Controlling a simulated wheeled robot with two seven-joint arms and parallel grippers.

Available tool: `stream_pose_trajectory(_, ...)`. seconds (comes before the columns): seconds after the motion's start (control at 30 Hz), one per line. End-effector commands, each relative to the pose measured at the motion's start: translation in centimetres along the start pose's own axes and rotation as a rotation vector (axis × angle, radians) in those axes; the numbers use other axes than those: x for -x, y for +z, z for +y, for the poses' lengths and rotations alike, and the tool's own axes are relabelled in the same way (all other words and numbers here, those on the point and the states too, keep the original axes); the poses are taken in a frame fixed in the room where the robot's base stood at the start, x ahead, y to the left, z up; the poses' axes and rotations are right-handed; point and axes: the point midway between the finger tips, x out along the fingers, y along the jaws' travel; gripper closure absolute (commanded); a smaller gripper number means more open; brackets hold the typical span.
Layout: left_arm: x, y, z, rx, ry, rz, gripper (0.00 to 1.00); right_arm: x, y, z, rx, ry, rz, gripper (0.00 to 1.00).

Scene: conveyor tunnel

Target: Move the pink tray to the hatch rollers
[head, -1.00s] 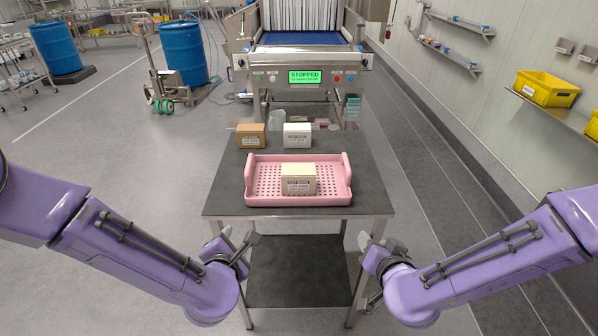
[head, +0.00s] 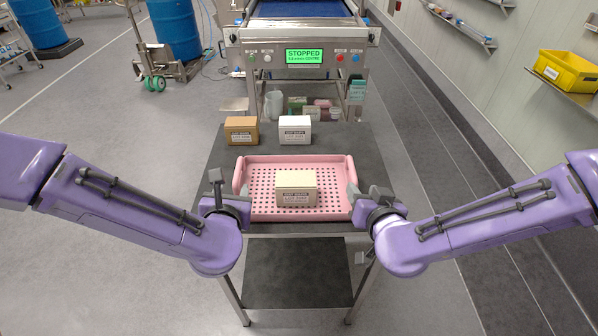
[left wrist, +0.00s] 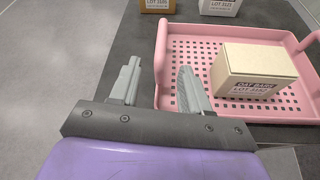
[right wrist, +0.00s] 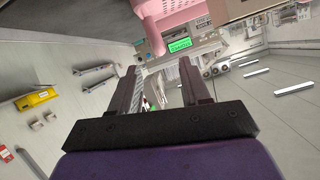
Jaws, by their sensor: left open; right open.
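The pink tray (head: 268,213) lies flat on the dark table, with raised handles at its left and right ends. A cream carton (head: 296,189) sits in it; the carton also shows in the left wrist view (left wrist: 255,75). My left gripper (head: 228,188) is open at the tray's left end, its fingers near the left rim (left wrist: 161,55). My right gripper (head: 366,194) is open at the right end; in the right wrist view a pink tray end (right wrist: 152,32) shows beyond its fingers. Neither gripper holds the tray. I cannot clearly make out hatch rollers.
A brown carton (head: 241,131) and a white carton (head: 295,130) stand behind the tray on the table (head: 345,138). Beyond is a steel machine with a green STOPPED display (head: 304,56) and a blue surface (head: 300,9). A yellow bin (head: 566,70) sits on a wall shelf.

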Motion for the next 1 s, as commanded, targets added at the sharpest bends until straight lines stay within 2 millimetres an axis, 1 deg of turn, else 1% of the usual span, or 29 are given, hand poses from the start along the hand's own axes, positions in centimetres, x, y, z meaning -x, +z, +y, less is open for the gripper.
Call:
stream_pose_trajectory(0.3, -0.2, 0.2, -0.9, -0.008, -0.016, -0.003, 0.53, 0.3, 0.0, 0.9, -0.008, 0.017, 0.003, 0.53)
stream_pose_trajectory(0.43, -0.8, 0.3, -0.9, -0.008, -0.016, -0.004, 0.53, -0.3, -0.1, 0.9, -0.009, 0.018, 0.004, 0.53)
stream_pose_trajectory(0.57, -2.7, 0.2, -0.9, -0.01, -0.014, -0.003, 0.53, -2.2, 0.0, 0.9, -0.009, 0.018, 0.003, 0.53)
stream_pose_trajectory(0.8, -7.4, 0.2, -0.8, -0.008, -0.012, -0.002, 0.53, -7.0, 0.0, 0.9, -0.008, 0.015, 0.002, 0.53)
stream_pose_trajectory(0.9, -8.9, 0.2, -0.9, -0.009, -0.012, -0.003, 0.53, -8.5, 0.0, 0.9, -0.008, 0.015, 0.002, 0.53)
stream_pose_trajectory(1.0, -10.0, 0.2, -0.9, -0.008, -0.013, -0.003, 0.53, -9.6, 0.0, 0.8, -0.007, 0.014, 0.002, 0.53)
